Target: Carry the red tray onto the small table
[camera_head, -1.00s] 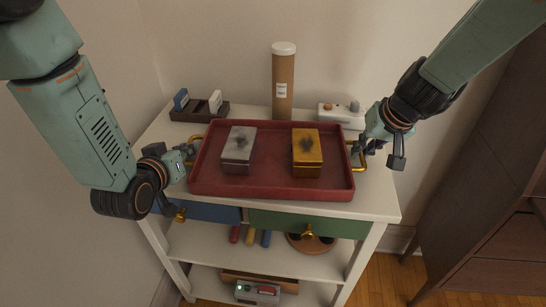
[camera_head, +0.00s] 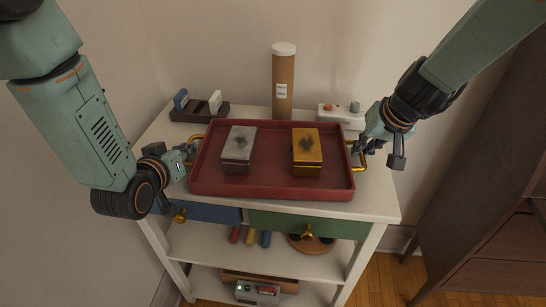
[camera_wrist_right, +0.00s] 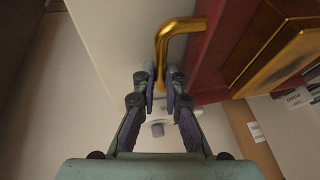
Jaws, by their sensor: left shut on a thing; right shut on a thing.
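The red tray (camera_head: 270,188) lies flat on the top of a white drawer unit, with a brass handle at each end. A silver box (camera_head: 238,148) and a gold box (camera_head: 307,152) sit in it, apart. My left gripper (camera_head: 190,155) is shut on the left handle (camera_head: 196,139). My right gripper (camera_head: 357,150) is shut on the right handle (camera_head: 361,166). In the right wrist view, the fingers (camera_wrist_right: 163,88) close around the end of the brass handle (camera_wrist_right: 176,25). I cannot identify a separate small table in these views.
On the white unit (camera_head: 378,205), behind the tray, stand a brown tube (camera_head: 283,90), a dark holder with cards (camera_head: 200,110) and a white device (camera_head: 340,117). Blue and green drawers (camera_head: 310,223) sit below. A dark wooden cabinet (camera_head: 485,190) stands at right.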

